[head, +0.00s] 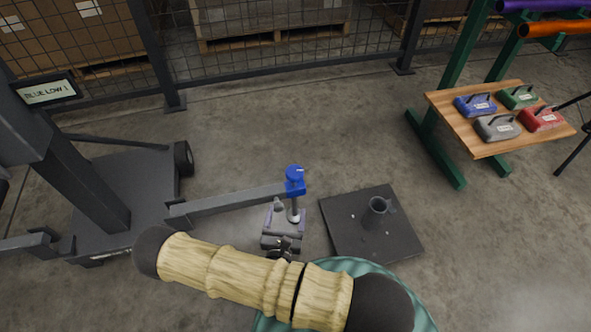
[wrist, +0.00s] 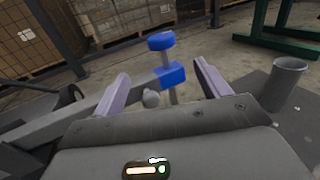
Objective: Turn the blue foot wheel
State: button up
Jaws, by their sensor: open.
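The blue foot wheel (head: 295,172) is a small round blue cap on top of an upright screw, above a blue block (head: 296,188) at the end of a grey stand leg (head: 230,202). In the wrist view the wheel (wrist: 161,41) stands upright ahead, higher in the picture than the fingertips, with the blue block (wrist: 171,76) between the fingers' lines. My gripper (head: 284,216) is open and empty, its two pale purple fingers spread on either side in the wrist view (wrist: 161,71). It appears apart from the wheel; the exact gap cannot be told.
A display (head: 48,92) on the stand reads "BLUE LOW 1". A dark plate (head: 345,235) with an upright tube (head: 376,212) lies right of the gripper. A wooden bench (head: 480,140) with coloured weights stands at right. A mesh fence (head: 250,77) runs behind; floor between is clear.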

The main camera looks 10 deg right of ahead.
aim_at(295, 169)
jog(key=shift+d, duration=0.1)
jog(key=b+x, duration=0.8)
jog(key=x, duration=0.8)
jog(key=shift+w, duration=0.1)
jog(key=shift+w+d+r, duration=0.1)
jog(key=shift+w+d, duration=0.2)
jog(key=shift+w, duration=0.2)
jog(key=c, duration=1)
